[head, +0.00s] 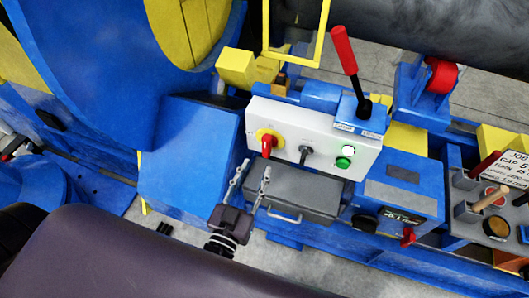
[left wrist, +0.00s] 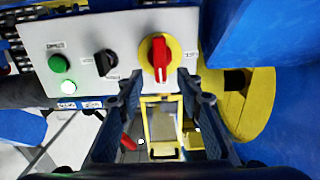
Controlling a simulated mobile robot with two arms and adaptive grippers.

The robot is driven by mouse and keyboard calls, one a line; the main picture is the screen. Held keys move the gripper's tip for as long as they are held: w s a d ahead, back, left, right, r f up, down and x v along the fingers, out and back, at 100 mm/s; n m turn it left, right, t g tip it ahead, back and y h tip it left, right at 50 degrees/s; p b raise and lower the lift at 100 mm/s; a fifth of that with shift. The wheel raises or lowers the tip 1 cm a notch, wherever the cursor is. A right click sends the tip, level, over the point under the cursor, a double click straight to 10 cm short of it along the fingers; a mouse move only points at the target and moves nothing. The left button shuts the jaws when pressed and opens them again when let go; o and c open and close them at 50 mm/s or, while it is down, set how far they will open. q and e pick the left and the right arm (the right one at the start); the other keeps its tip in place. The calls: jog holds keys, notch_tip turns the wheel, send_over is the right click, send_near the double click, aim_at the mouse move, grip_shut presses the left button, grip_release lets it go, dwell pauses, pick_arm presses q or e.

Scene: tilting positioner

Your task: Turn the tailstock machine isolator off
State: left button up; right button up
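The isolator is a red rotary handle on a round yellow plate (head: 266,143), at the left end of a pale grey control panel (head: 312,130). In the left wrist view the isolator's red handle (left wrist: 160,57) stands upright in the picture, its length running up and down. My left gripper (head: 256,166) is open and empty, just below the isolator in the head view. In the left wrist view the left gripper's fingertips (left wrist: 160,76) lie either side of the handle's lower end. I cannot tell whether they touch it. My right gripper is not in view.
The panel also carries a black selector (head: 305,151), a green button (head: 343,162) and a lit white lamp (head: 348,151). A red-knobbed lever (head: 344,50) rises behind it. A grey box with a handle (head: 295,193) sits below the panel. A large blue housing (head: 190,150) stands to the left.

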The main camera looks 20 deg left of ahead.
aim_at(265, 149)
pick_arm(q)
jog(key=w+p, duration=0.1)
jog(key=w, duration=0.6)
jog(key=shift+w+d+r, duration=0.1)
jog(key=shift+w, duration=0.25)
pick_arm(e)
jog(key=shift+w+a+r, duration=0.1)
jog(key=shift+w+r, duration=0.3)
pick_arm(q)
grip_shut()
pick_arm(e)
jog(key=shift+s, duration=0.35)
